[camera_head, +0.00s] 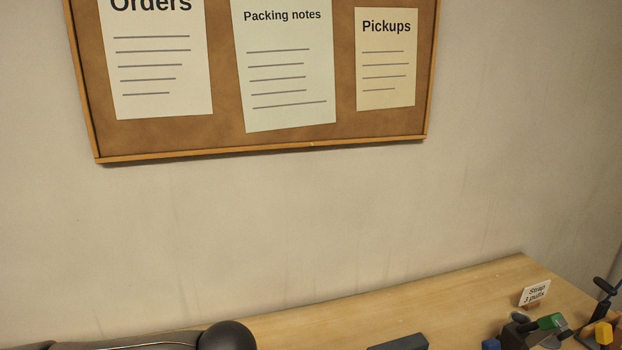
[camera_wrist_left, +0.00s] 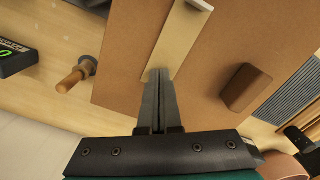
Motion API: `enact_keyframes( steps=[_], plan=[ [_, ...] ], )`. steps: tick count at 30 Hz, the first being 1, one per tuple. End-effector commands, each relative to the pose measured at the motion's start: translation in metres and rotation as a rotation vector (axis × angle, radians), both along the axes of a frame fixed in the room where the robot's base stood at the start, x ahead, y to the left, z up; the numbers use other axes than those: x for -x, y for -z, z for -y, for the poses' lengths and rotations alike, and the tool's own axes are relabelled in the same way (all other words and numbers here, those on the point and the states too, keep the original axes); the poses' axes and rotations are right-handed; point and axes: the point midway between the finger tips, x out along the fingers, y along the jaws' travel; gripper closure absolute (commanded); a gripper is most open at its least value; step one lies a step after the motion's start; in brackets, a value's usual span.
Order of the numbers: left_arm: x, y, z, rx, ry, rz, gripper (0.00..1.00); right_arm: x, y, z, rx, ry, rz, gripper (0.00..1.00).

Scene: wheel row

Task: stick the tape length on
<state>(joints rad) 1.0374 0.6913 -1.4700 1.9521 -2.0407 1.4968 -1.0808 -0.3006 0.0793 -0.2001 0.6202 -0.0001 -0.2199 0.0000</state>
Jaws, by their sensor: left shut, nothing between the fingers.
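In the left wrist view a pale tan strip (camera_wrist_left: 178,43), which looks like the tape length, runs over a brown cardboard surface (camera_wrist_left: 125,50). My left gripper (camera_wrist_left: 158,72) is shut and empty, its fingertips at the strip's near end. I cannot tell whether the tips touch it or how firmly the strip lies down. A small pale piece (camera_wrist_left: 200,4) shows at the strip's far end, cut by the frame edge. The head view shows neither the strip nor the cardboard. My right gripper is in neither view.
A brown block (camera_wrist_left: 246,88) lies on the cardboard right of the strip. A wooden-handled tool (camera_wrist_left: 75,76) and a dark device with green digits (camera_wrist_left: 14,60) are at left. A grey ridged piece (camera_wrist_left: 288,98) is at right. A "Strap 3 pulls" sign (camera_head: 535,292) stands on the bench (camera_head: 450,300).

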Motion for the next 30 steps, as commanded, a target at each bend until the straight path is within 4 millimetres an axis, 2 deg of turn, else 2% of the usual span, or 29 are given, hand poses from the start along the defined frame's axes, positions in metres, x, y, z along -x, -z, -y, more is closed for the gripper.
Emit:
enact_keyframes(
  steps=[17,30],
  plan=[
    [0.001,0.001,0.0,-0.001,0.0,-0.003,1.0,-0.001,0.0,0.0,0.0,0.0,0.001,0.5],
    [0.0,-0.032,0.0,0.0,0.0,0.0,1.0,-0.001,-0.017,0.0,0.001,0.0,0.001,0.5]
  ],
)
